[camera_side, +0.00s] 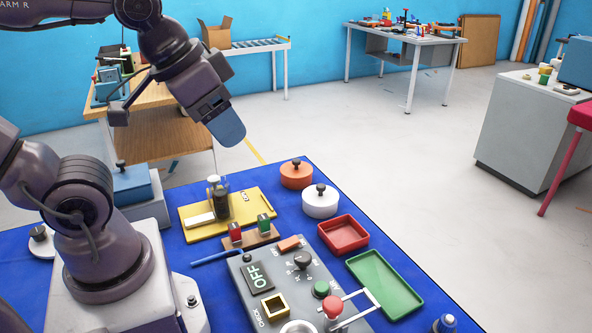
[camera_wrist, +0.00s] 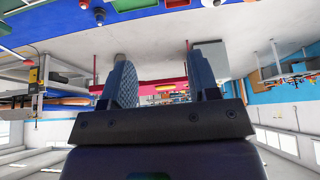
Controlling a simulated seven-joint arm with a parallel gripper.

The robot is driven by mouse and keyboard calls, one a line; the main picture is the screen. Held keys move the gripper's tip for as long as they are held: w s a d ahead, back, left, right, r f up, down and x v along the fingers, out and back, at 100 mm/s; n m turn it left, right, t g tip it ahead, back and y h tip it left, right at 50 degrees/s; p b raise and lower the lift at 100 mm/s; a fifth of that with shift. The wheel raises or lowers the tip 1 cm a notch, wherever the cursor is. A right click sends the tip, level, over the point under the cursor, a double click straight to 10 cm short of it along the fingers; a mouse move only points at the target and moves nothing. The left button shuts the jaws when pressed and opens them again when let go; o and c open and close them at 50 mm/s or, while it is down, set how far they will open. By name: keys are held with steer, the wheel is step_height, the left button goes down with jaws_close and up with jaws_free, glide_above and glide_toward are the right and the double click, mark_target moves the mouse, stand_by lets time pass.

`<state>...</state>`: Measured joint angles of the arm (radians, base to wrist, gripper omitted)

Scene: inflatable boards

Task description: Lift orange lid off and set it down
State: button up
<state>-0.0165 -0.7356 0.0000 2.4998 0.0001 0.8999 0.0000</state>
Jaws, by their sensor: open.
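The orange lid (camera_side: 297,171) is round with a dark knob on top. It sits on a low round orange body at the far right edge of the blue mat, and I cannot make out the seam between them. My gripper (camera_side: 227,124) is in the air up and left of it in the side view, well apart from it. In the wrist view my gripper (camera_wrist: 164,80) shows two blue fingers spread apart with nothing between them. Small red and white shapes at that view's top edge are too cut off to name surely.
A white round pot (camera_side: 320,202) with a dark knob stands close in front of the orange one. A red tray (camera_side: 343,235), a green tray (camera_side: 385,284), a yellow board (camera_side: 185,223) with a jar (camera_side: 219,200) and a grey control panel (camera_side: 250,308) crowd the blue mat (camera_side: 163,284).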

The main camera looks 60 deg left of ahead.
step_height(320, 180, down, 2)
steer(key=w+a+n+g, duration=0.1)
steer(key=w+a+g, duration=0.1)
steer(key=n+y, duration=0.3)
steer(key=n, duration=0.5)
glide_toward(296, 160)
steer(key=x, duration=0.3)
steer(key=shift+w+f, duration=0.1)
steer(key=shift+f, duration=0.15)
steer(key=shift+x, duration=2.95)
steer(key=shift+c, duration=0.4)
steer(key=c, duration=0.9)
